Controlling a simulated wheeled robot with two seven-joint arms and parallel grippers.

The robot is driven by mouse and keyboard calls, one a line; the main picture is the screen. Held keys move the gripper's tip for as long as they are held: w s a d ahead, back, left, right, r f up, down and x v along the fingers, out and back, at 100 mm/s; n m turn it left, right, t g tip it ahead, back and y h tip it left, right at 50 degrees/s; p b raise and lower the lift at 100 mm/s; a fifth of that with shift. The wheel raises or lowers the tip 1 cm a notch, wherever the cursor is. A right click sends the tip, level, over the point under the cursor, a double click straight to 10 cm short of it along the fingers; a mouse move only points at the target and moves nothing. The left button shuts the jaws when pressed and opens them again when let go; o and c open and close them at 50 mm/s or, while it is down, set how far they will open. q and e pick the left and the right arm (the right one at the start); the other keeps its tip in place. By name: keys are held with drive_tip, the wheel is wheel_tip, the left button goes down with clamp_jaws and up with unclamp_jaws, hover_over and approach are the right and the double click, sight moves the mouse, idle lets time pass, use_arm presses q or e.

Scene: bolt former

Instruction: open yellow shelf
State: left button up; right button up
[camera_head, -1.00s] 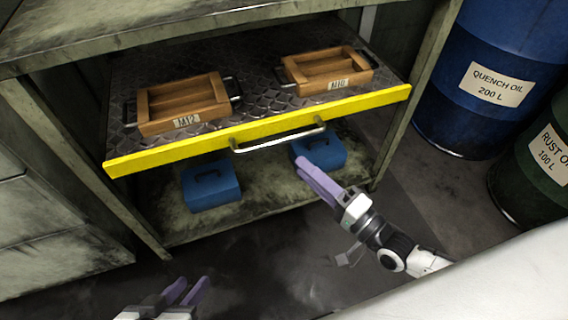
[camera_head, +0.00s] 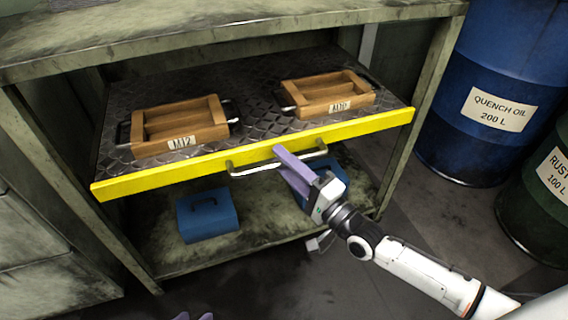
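The yellow-fronted shelf (camera_head: 180,176) is a diamond-plate drawer in a worn metal cabinet, and it juts out past the frame. Its silver bar handle (camera_head: 248,170) runs along the middle of the yellow front. My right gripper (camera_head: 279,160) is at the right half of the handle, its purple fingers apart, one above the other. The upper finger overlaps the bar in view; I cannot tell whether they touch. My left gripper (camera_head: 193,317) shows only as purple fingertips at the bottom edge, slightly apart, away from the shelf.
Wooden trays marked M12 (camera_head: 181,143) and M10 (camera_head: 340,106) sit on the shelf. A blue box (camera_head: 207,217) and another, partly behind my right gripper, sit on the lower level. A blue drum (camera_head: 490,140) and a green drum (camera_head: 545,205) stand at right.

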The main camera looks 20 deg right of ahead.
drive_tip(key=shift+w, duration=0.1)
clamp_jaws()
